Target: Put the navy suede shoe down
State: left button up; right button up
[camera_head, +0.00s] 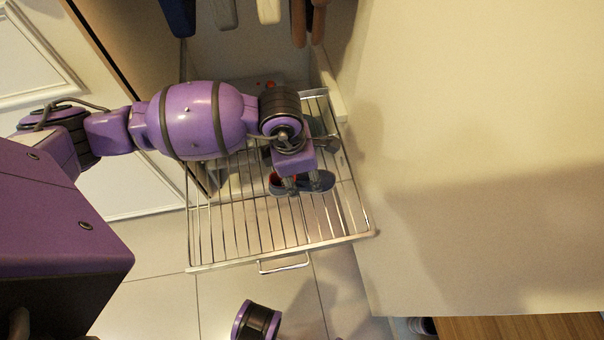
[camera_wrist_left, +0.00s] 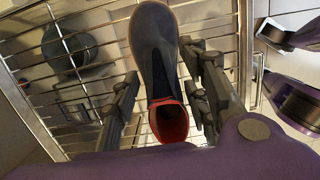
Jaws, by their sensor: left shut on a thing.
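The navy suede shoe (camera_head: 322,182) has a red lining and is at the pull-out wire rack (camera_head: 225,225), right of its middle in the head view. In the left wrist view the shoe (camera_wrist_left: 155,55) points away, its red opening near me. My left gripper (camera_head: 300,184) comes down from above and is shut on the shoe, one finger on each side in the left wrist view. Rack bars show around the shoe; I cannot tell whether its sole touches them.
The rack has a front handle (camera_head: 284,266) and stands out over the tiled floor. A wide pale panel (camera_head: 480,130) is close on its right. Blue, white and brown objects hang at the top edge. The rack's front part is bare.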

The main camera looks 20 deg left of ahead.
aim_at(304, 177)
pick_arm(q)
jog(key=shift+w+f, duration=0.45)
jog(key=f, duration=0.1)
jog(key=f+b, duration=0.1)
jog(key=f, duration=0.1)
jog(key=shift+w+a+f, duration=0.1)
jog(key=shift+w, duration=0.2)
jog(key=shift+f, duration=0.35)
jog(key=shift+r, duration=0.1)
jog(key=o, duration=1.2)
